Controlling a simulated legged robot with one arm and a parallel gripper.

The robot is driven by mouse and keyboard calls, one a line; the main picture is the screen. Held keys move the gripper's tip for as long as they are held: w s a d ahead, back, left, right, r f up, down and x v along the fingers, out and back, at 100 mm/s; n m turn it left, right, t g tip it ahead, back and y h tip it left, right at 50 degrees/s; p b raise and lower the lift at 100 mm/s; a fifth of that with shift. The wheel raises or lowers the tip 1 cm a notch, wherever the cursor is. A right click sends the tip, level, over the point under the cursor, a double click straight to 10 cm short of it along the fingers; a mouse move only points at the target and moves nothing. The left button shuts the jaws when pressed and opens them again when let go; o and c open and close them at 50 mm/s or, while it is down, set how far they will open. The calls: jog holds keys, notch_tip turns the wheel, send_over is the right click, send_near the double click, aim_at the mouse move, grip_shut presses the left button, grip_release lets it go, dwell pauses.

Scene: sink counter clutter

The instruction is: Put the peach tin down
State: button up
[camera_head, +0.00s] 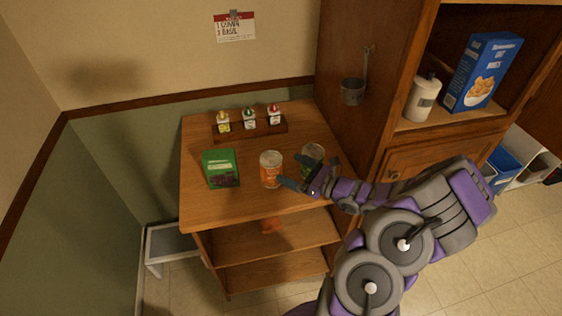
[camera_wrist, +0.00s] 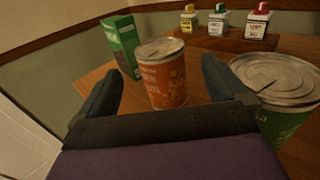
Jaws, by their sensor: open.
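The peach tin is most likely the orange can (camera_head: 270,170) with a pale metal lid, standing upright near the front of the wooden counter; its label is too small to read. In the wrist view the orange can (camera_wrist: 163,75) stands between my two open fingers, ahead of them. My gripper (camera_head: 293,171) is open at the counter's right, and nothing is held. A green can (camera_head: 313,158) stands upright beside it, partly hidden by my gripper. In the wrist view the green can (camera_wrist: 278,92) is close by, right of the right finger.
A green box (camera_head: 221,168) stands left of the orange can. A wooden rack (camera_head: 266,130) with several small bottles is at the back. A tall cabinet (camera_head: 350,120) borders the counter on the right. Bare counter (camera_head: 225,205) lies at the front left.

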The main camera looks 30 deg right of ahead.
jog(key=s+a+r+n+g+y, duration=0.1)
jog(key=s+a+r+n+g, duration=0.4)
jog(key=a, duration=0.4)
jog(key=s+a+r+n+g+y, duration=0.2)
jog(key=s+a+n+g, duration=0.3)
jog(key=a+n, duration=0.35)
jog(key=s+a+r+n+g+y, duration=0.1)
jog(key=s+a+r+n+g, duration=0.4)
jog(key=a, duration=0.4)
jog(key=s+a+n+g+h, duration=0.2)
jog(key=s+n+g+h, duration=0.2)
jog(key=s+n+h, duration=0.45)
jog(key=s+d+r+n+t+h, duration=0.1)
jog(key=s+d+n+h, duration=0.2)
jog(key=s+d, duration=0.5)
jog(key=shift+s+h, duration=0.5)
jog(key=shift+h, duration=0.15)
